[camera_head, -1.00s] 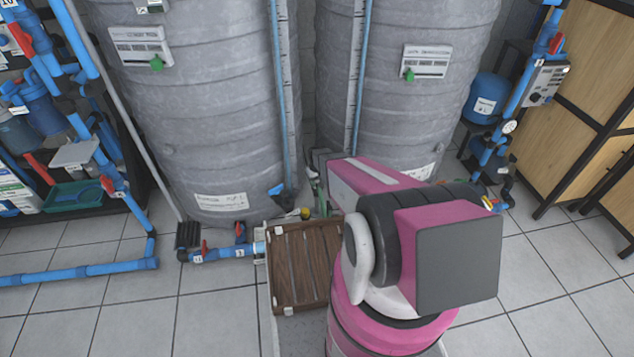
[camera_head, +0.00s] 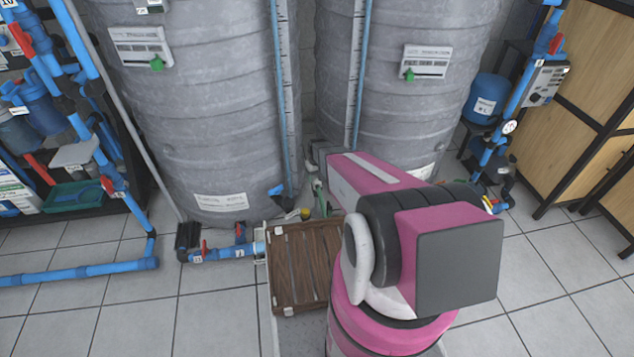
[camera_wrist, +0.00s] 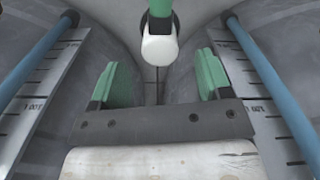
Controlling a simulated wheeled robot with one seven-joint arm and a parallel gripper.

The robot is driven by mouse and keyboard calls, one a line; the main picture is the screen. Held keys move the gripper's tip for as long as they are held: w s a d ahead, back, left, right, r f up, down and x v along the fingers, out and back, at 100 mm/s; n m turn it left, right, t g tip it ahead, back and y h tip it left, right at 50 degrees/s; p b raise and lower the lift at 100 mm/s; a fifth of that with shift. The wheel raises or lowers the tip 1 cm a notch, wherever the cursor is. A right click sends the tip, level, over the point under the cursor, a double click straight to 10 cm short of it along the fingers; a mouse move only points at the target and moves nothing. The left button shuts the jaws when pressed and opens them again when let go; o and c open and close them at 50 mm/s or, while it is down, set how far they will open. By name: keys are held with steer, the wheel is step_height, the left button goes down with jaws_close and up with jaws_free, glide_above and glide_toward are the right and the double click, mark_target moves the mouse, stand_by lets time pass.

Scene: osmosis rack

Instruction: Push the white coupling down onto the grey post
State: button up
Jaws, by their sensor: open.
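In the wrist view, my gripper (camera_wrist: 162,82) is open, with its two green fingers wide apart and nothing between them. A white rounded piece (camera_wrist: 159,47), which may be the white coupling, shows ahead of the fingers near the top middle. A green part joins it above and runs out of the picture. The white piece looks apart from both fingers. I cannot make out the grey post in either view.
Two large grey tanks (camera_head: 195,110) (camera_head: 395,90) stand side by side, with level rulers on their facing sides. Blue pipes (camera_head: 80,272) run low at the left. Tiled floor is clear at front left and right.

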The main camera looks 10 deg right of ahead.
step_height(320, 180, up, 6)
steer(key=shift+r, duration=0.15)
stand_by(0.4)
steer(key=s+r+m, duration=0.2)
steer(key=s+r, duration=1.9)
steer(key=r, duration=0.1)
steer(key=shift+s+r, duration=0.15)
steer(key=shift+r, duration=0.05)
